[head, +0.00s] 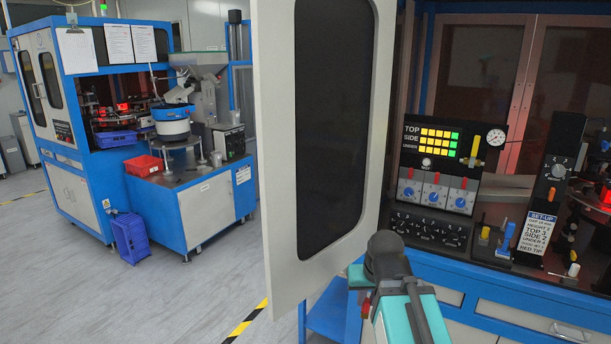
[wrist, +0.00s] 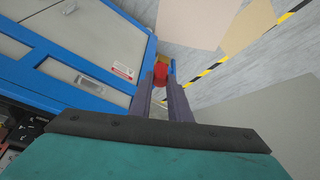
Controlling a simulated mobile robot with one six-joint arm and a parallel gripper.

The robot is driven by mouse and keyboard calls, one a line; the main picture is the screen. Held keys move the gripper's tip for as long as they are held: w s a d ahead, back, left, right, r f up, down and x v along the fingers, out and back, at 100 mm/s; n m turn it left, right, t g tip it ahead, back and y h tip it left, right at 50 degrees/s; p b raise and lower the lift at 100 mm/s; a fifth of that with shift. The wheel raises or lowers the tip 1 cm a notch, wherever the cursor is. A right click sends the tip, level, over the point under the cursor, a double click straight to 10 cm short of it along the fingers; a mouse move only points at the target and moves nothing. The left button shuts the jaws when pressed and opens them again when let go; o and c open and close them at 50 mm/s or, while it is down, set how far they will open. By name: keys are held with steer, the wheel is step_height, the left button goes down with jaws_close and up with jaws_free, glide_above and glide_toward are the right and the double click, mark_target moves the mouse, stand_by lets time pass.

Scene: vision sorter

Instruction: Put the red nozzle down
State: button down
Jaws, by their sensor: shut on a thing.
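My gripper (wrist: 162,76) points away from the camera in the wrist view, with its two dark fingers nearly parallel. It is shut on the red nozzle (wrist: 160,77), a small red piece between the fingertips. Much of the nozzle is hidden by the fingers, and its exact shape is too small to tell. The blue cabinet edge is close on its left in the picture. In the head view my teal arm end is low, in front of the machine, and the fingers cannot be made out.
The open white door (head: 275,150) with a dark window stands left of my arm. The control panel (head: 436,170) and set-up sign (head: 538,231) are on the machine at right. Another blue machine stands at left with a red bin (head: 142,165) and blue crate (head: 130,237). Grey floor lies between.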

steer(key=r, duration=0.2)
steer(key=w+r, duration=0.1)
steer(key=r, duration=0.3)
steer(key=shift+w, duration=0.3)
steer(key=shift+r, duration=0.35)
